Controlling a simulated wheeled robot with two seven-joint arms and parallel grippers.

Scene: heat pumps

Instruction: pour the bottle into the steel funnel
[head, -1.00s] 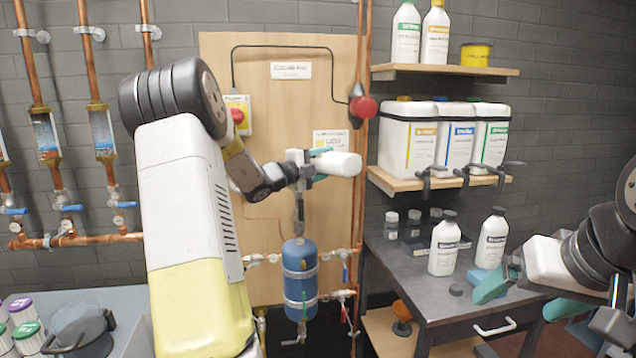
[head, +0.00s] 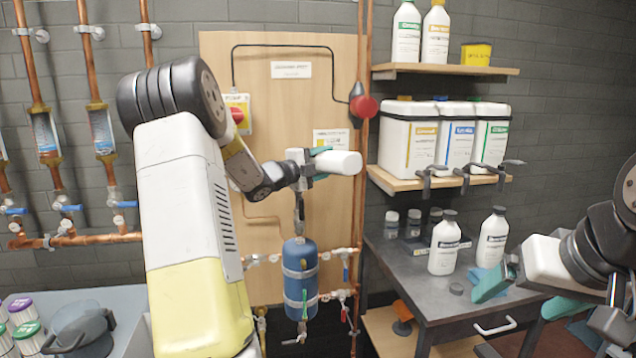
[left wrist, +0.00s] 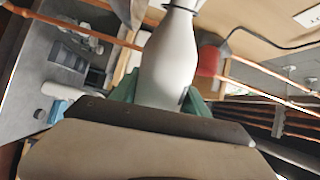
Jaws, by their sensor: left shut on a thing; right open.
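My left gripper (head: 312,167) is shut on a white bottle (head: 340,163), held up in front of the wooden panel. The bottle lies nearly level in the head view, its blunt end to the right. In the left wrist view the bottle (left wrist: 168,65) shows between green fingers, narrowing to a neck at the top edge; its mouth is cut off. Below it stands a blue tank (head: 300,275) with a slim metal fitting (head: 299,210) on top; I cannot clearly make out the funnel. My right gripper (head: 500,278) is open and empty at the right, near the dark table.
Two white bottles (head: 444,245) (head: 491,240) with dark caps stand on the dark table (head: 440,295), with small jars behind. Shelves above hold white canisters (head: 408,145) and more bottles. Copper pipes (head: 362,100) run beside the panel.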

